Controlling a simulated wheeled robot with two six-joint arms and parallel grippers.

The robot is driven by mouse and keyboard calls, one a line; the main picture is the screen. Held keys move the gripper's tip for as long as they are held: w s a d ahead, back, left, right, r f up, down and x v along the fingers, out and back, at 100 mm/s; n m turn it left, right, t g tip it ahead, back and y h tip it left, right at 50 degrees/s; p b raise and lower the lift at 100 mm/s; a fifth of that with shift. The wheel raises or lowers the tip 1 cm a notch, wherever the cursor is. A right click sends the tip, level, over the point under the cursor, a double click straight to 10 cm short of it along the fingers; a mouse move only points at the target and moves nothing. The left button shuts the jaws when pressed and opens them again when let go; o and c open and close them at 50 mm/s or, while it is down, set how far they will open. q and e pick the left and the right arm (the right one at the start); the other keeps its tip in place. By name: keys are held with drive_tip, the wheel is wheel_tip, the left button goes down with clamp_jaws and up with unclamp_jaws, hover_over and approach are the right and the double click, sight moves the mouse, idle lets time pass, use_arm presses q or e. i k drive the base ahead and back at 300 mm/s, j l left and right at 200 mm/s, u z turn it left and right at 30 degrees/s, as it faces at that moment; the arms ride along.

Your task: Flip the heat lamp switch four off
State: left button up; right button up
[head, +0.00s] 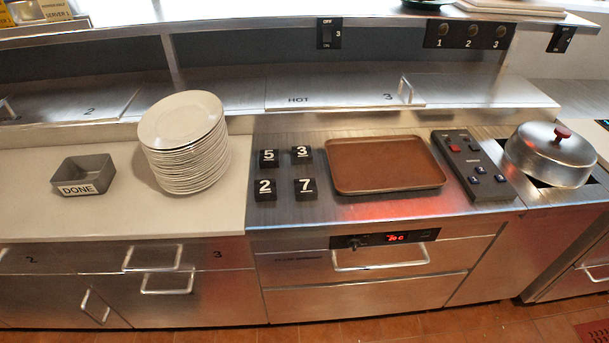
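A black switch plate (561,39) with a small rocker is on the shelf edge at the top right of the head view. It is tilted in the picture, and its number is too small to read surely. I cannot tell the rocker position on either. Neither of my grippers is in view.
Below are a plate stack (183,140), a grey DONE bin (84,175), several black number blocks (303,155), a brown tray (384,165), a black control box (474,165) and a domed metal lid (550,153). A middle shelf (480,92) overhangs the counter's back.

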sight(562, 37)
drive_tip(key=z, duration=1.3)
